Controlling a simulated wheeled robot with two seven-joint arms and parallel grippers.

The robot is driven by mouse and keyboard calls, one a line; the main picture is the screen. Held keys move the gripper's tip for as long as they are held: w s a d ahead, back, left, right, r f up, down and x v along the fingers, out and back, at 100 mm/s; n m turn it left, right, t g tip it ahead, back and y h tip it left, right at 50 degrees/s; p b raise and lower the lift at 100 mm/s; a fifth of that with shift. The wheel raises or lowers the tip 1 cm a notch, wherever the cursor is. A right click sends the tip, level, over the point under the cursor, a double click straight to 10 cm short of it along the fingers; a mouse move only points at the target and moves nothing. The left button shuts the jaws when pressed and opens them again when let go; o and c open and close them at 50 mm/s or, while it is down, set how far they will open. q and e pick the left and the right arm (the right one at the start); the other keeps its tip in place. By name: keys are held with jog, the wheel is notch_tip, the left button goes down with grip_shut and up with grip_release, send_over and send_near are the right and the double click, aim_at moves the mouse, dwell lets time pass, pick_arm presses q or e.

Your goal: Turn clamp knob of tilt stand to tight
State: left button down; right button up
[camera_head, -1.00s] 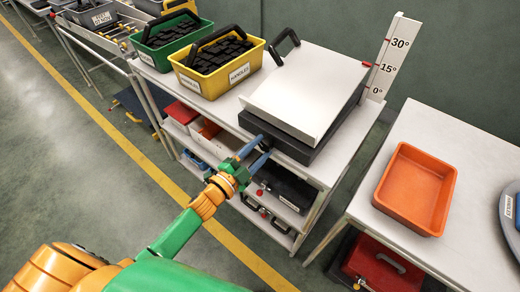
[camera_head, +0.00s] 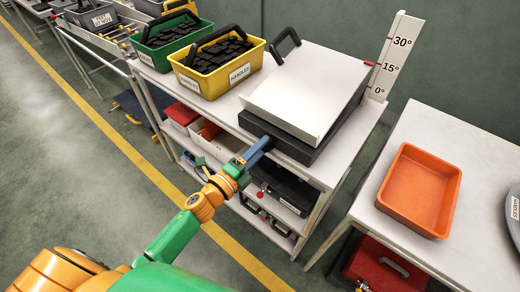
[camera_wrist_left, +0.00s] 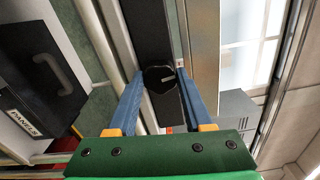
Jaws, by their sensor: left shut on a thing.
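The tilt stand has a dark base (camera_head: 285,136) and a pale tilting plate (camera_head: 305,88) on top, on the trolley's upper shelf. The scale (camera_head: 390,58) with 0°, 15° and 30° marks stands at its right. My left gripper (camera_head: 266,142) reaches the stand's front side from the lower left. In the left wrist view, the round black clamp knob (camera_wrist_left: 158,78) with a pale pointer line sits between the two blue fingers, and the gripper (camera_wrist_left: 160,84) is shut on it. The fingers hide the knob in the head view. My right gripper is not in view.
A green bin (camera_head: 150,58) and a yellow bin (camera_head: 188,84) of black handles stand left of the stand. An orange tray (camera_head: 384,207) lies on the right table (camera_head: 440,262). Dark cases (camera_head: 290,188) fill the shelf below the gripper.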

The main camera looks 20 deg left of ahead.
pick_arm(q)
jog(key=shift+f+m, duration=0.15)
jog(key=shift+m, duration=0.15)
dwell(0.4)
jog(key=shift+c, duration=1.5)
grip_release()
jog(key=shift+s, duration=0.1)
jog(key=b+v, duration=0.1)
jog(key=v, duration=0.6)
